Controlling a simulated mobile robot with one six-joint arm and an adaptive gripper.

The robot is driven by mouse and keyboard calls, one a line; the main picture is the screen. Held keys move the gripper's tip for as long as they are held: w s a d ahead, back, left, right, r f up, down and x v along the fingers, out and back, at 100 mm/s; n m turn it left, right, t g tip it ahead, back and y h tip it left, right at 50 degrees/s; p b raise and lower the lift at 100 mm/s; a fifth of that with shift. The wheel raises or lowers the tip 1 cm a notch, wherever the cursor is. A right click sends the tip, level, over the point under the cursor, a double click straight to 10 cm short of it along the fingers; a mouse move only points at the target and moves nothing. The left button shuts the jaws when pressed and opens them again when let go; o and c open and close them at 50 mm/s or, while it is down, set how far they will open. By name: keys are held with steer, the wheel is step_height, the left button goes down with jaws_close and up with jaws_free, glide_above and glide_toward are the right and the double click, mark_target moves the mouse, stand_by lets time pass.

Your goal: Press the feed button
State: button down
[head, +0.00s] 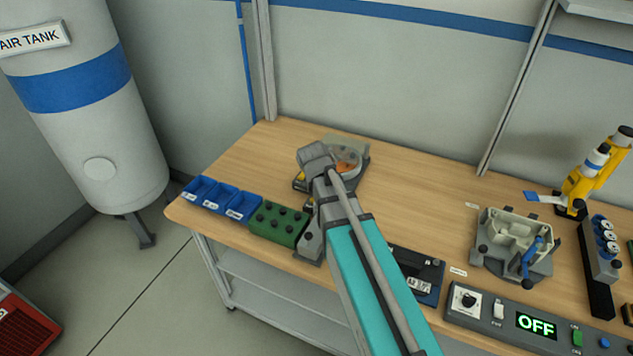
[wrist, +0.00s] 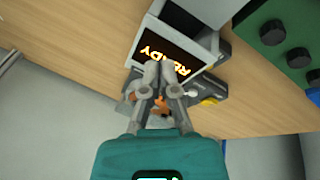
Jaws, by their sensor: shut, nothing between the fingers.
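I cannot make out a button labelled as the feed button in either view. In the wrist view my gripper (wrist: 160,70) is shut and empty, its fingertips over the lower edge of a display reading READY (wrist: 182,50) in a pale grey housing. I cannot tell whether the tips touch it. Orange pieces (wrist: 160,106) and a yellow part (wrist: 210,101) show beside the fingers. In the head view a unit with a clear round cover over orange pieces (head: 347,160) stands behind my arm, which hides my fingertips and part of the unit.
A green block with black knobs (head: 277,223) and blue bins (head: 220,197) stand to the left. At the right are a grey fixture (head: 515,243), a control panel reading OFF (head: 480,325) with green (head: 577,338) and blue buttons, and a yellow device (head: 590,178). The table's back middle is clear.

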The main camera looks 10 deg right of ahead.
steer(key=w+a+r+t+h, duration=0.1)
steer(key=w+h, duration=0.1)
steer(key=w, duration=0.6)
steer(key=w+a+r+t+h+b, duration=0.1)
steer(key=w+r+t, duration=0.1)
steer(key=w, duration=0.6)
steer(key=shift+w+m+t+h, duration=0.3)
steer(key=shift+h, duration=0.1)
steer(key=shift+f, duration=0.1)
step_height(320, 180, down, 8)
steer(key=b, duration=0.8)
steer(key=shift+f+b, duration=0.1)
steer(key=shift+b, duration=0.2)
steer(key=shift+f, duration=0.15)
